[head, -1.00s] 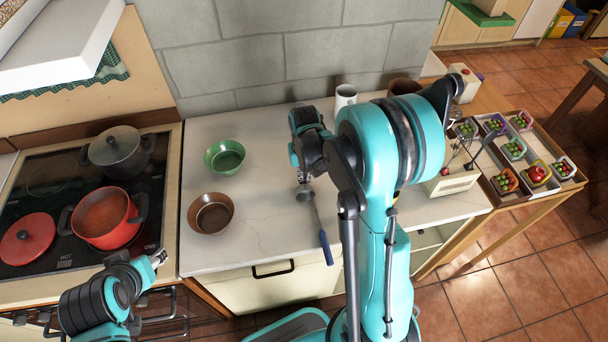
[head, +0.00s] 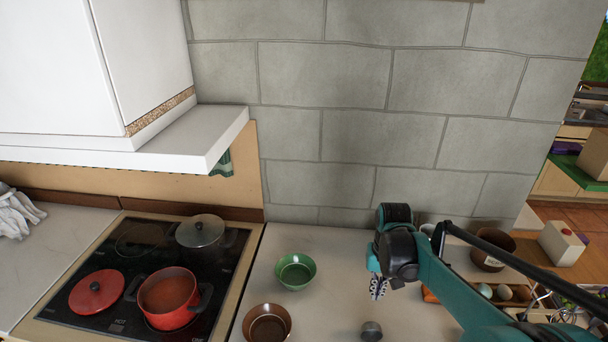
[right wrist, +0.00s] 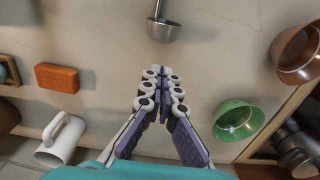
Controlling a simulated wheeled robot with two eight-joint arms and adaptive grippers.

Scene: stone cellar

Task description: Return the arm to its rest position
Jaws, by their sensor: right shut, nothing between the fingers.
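My right arm comes in from the lower right of the head view. Its gripper (head: 378,289) hangs over the pale worktop (head: 325,245), to the right of the green bowl (head: 295,271). In the right wrist view the gripper (right wrist: 161,80) has its fingers together and holds nothing. A metal ladle (right wrist: 164,30) lies on the worktop just beyond the fingertips, apart from them; its bowl also shows at the bottom of the head view (head: 371,330). My left gripper is out of view.
A brown bowl (head: 267,324) stands near the green one. The hob at left holds a red pot (head: 167,298), a grey lidded pot (head: 200,231) and a red lid (head: 97,291). In the wrist view, an orange block (right wrist: 57,78) and white mug (right wrist: 60,140) stand left of the gripper.

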